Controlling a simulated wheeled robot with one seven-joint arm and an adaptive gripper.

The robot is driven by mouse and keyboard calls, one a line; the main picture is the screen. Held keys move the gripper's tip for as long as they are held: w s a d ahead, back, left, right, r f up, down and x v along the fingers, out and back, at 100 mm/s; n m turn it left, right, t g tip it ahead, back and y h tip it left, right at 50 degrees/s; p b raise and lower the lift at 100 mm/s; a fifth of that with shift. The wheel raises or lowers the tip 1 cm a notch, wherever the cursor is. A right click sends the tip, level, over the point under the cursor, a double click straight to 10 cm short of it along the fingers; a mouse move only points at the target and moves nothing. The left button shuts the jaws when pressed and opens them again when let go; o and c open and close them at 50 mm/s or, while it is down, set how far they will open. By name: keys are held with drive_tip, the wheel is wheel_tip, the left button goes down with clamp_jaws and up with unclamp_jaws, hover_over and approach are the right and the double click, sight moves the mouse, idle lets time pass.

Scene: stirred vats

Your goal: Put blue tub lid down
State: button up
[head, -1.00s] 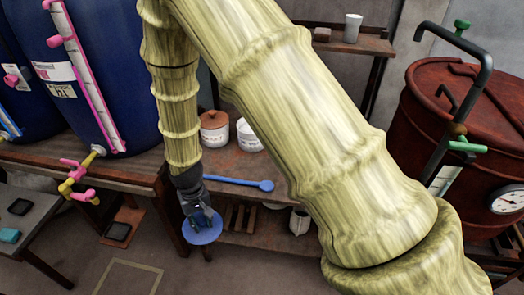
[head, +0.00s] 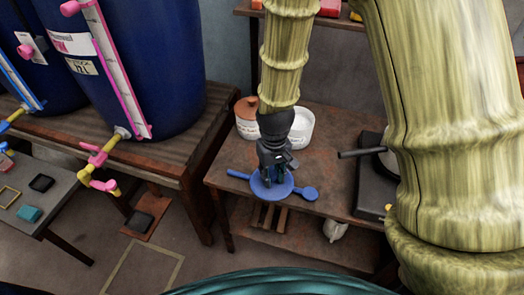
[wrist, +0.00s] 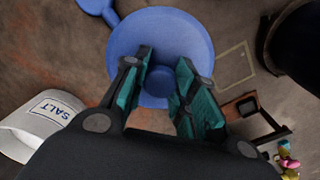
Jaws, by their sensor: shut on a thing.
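The blue tub lid (head: 259,188) is a round disc with a small knob. My gripper (head: 275,178) is shut on the lid's knob, with the disc below the fingers. In the head view the lid is over the front part of the brown table (head: 335,170), hiding the middle of a blue spoon (head: 311,193). I cannot tell how far above the table it hangs. In the wrist view the lid (wrist: 195,45) is in front of the fingers (wrist: 160,90). A white tub (head: 300,128) without a lid stands behind my gripper; a tub labelled SALT (wrist: 45,118) shows at left in the wrist view.
A white tub with a brown lid (head: 247,112) stands left of the open one. A black hotplate (head: 370,175) with a pan is at the right of the table. Blue vats (head: 160,75) with pink taps stand left.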

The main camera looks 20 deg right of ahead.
drive_tip(key=w, duration=0.4)
drive_tip(key=w+d+p, duration=0.1)
drive_tip(key=w, duration=0.3)
drive_tip(key=w+f, duration=0.1)
drive_tip(key=w, duration=0.4)
drive_tip(key=shift+d+f+p, duration=0.1)
drive_tip(key=shift+d+p, duration=0.25)
drive_tip(key=shift+f+p, duration=0.35)
drive_tip(key=shift+f, duration=1.4)
drive_tip(key=shift+f, duration=0.1)
drive_tip(key=o, duration=0.8)
drive_tip(key=shift+o, duration=0.6)
wheel_tip(320, 180, up, 12)
drive_tip(key=b, duration=0.1)
drive_tip(key=shift+r, duration=0.2)
